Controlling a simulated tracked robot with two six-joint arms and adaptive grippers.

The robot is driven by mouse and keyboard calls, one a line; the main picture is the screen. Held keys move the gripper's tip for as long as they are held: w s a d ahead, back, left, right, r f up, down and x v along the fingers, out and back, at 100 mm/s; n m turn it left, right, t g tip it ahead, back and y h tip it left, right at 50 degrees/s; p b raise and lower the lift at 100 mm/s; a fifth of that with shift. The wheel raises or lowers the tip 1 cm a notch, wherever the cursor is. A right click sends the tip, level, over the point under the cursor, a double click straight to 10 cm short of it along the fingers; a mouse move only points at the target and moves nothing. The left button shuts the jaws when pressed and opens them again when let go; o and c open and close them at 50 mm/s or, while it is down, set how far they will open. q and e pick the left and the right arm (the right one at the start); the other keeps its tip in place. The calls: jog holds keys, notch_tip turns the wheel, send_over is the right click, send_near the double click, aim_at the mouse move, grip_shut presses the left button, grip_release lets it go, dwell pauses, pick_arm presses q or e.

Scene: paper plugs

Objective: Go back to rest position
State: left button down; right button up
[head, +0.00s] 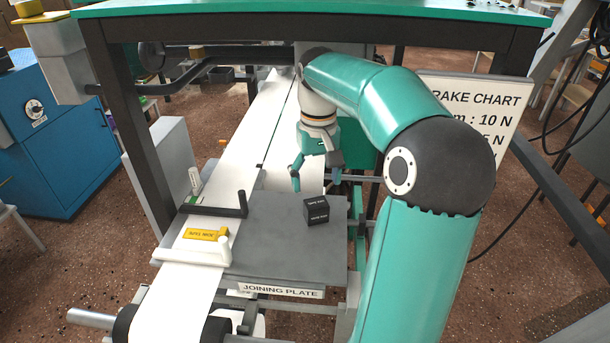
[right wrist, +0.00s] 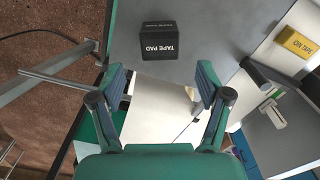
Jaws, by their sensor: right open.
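My right gripper (head: 316,181) hangs over the far edge of the grey joining plate (head: 265,260), pointing down. It also shows in the right wrist view (right wrist: 163,85), its two fingers spread wide with nothing between them. A black tape pad (head: 316,209) sits on the plate just in front of the gripper, apart from it. In the right wrist view the tape pad (right wrist: 159,41) lies beyond the fingertips. My left gripper is in neither view.
A yellow tape block (head: 206,234) lies on the white paper strip beside a white bar (head: 192,254). A black handle (head: 215,211) crosses the plate's left side. A dark frame with a green top (head: 310,10) spans above. A brake chart sign (head: 470,103) stands behind my right arm.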

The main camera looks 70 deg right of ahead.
aim_at(316, 201)
jog(key=shift+f, duration=0.1)
notch_tip(316, 201, down, 7)
jog(key=shift+f+b, duration=0.1)
jog(key=shift+b, duration=0.25)
jog(key=shift+r, duration=0.2)
notch_tip(316, 201, up, 3)
jog(key=shift+f, duration=0.15)
jog(key=shift+s+a, duration=0.2)
jog(key=shift+a, duration=0.6)
jog(key=shift+d, duration=0.1)
